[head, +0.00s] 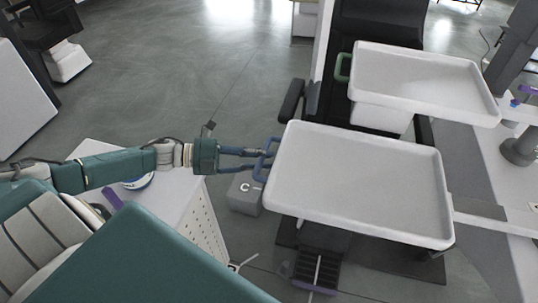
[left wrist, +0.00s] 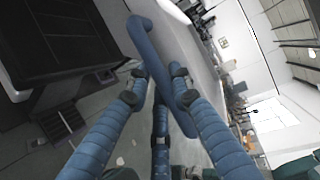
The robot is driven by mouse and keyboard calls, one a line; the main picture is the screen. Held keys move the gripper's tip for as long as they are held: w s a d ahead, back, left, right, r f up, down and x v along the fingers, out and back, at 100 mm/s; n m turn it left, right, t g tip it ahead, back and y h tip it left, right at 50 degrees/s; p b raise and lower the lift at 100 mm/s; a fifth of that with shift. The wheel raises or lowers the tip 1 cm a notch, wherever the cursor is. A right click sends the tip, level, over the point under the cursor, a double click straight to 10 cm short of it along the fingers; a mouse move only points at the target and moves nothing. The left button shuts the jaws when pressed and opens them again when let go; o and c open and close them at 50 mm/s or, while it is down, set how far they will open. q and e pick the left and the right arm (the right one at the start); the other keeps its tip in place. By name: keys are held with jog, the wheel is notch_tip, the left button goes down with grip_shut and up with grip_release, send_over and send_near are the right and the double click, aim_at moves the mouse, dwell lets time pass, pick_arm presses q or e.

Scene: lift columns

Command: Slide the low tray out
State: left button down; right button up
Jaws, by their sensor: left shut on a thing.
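The low tray (head: 355,182) is a white, empty, shallow tray with a raised rim, in the middle right of the head view. A blue loop handle (head: 262,172) sticks out from its left edge. My left gripper (head: 266,155) reaches in from the left and is shut on this handle. In the left wrist view, the fingers of my left gripper (left wrist: 158,76) lie on both sides of the blue handle (left wrist: 150,40). The fingers partly hide the handle there. My right gripper is in neither view.
A second white tray (head: 425,80) with a green handle (head: 343,67) stands behind the low one. A white cabinet (head: 190,205) stands below my left arm. A grey block (head: 245,195) sits below the handle. Open floor (head: 215,85) lies beyond my arm.

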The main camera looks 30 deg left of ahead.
pick_arm(q)
jog(key=shift+f, duration=0.1)
jog(key=c, duration=1.5)
grip_release()
jog(key=shift+d, duration=0.15)
jog(key=shift+c, duration=0.2)
jog(key=v, duration=1.2)
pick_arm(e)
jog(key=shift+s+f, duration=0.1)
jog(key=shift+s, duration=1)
